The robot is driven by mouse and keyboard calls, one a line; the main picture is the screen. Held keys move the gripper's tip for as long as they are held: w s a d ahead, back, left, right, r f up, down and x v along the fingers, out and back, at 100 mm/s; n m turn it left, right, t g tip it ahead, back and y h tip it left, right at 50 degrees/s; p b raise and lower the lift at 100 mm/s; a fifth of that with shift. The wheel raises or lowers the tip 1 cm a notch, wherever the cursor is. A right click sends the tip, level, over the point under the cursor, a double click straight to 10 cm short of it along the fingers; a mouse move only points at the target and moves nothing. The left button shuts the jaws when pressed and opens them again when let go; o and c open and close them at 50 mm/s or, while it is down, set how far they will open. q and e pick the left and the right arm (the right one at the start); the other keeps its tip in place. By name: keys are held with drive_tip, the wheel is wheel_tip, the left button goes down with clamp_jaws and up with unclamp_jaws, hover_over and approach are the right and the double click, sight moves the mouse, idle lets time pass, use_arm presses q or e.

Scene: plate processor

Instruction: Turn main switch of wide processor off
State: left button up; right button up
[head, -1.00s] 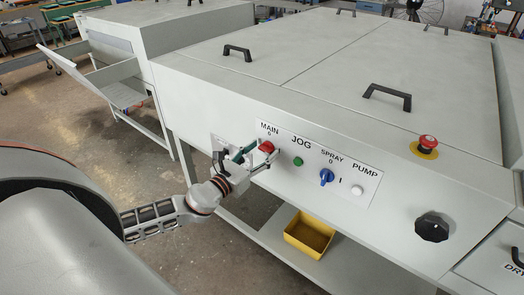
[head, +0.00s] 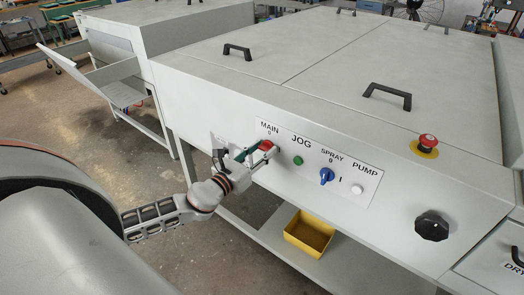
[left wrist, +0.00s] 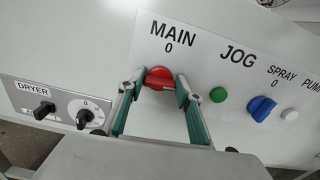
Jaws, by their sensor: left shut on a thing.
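The red main switch (head: 266,145) is on the white control panel of the wide processor (head: 230,100), under the label "MAIN 0". In the left wrist view the red switch (left wrist: 160,79) sits between my fingertips. My left gripper (head: 262,152) reaches it from the left and is shut on it, with one finger on each side. The teal-edged fingers (left wrist: 162,84) show on both sides of the knob. They partly cover the switch in the head view, and its exact turn position is hard to tell. My right gripper is not in view.
Right of the switch are a green jog button (head: 298,160), a blue spray knob (head: 326,176) and a white pump button (head: 357,189). A red emergency button (head: 427,143) and a black knob (head: 432,226) are further right. A dryer panel (left wrist: 60,105) shows at left in the wrist view.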

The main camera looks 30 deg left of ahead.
use_arm(q)
drive_tip(key=n, duration=0.4)
drive_tip(key=shift+a, duration=0.1)
drive_tip(key=n, duration=0.3)
drive_tip(key=shift+n, duration=0.4)
drive_tip(key=n+p, duration=0.2)
drive_tip(key=n, duration=0.2)
drive_tip(key=shift+a, duration=0.1)
drive_tip(key=n+p, duration=0.1)
drive_tip(key=n, duration=0.3)
drive_tip(key=shift+f+p, duration=0.1)
drive_tip(key=shift+p, duration=0.2)
drive_tip(key=shift+f+n+p, duration=0.1)
drive_tip(key=shift+n+p, duration=0.25)
drive_tip(key=shift+n, duration=0.35)
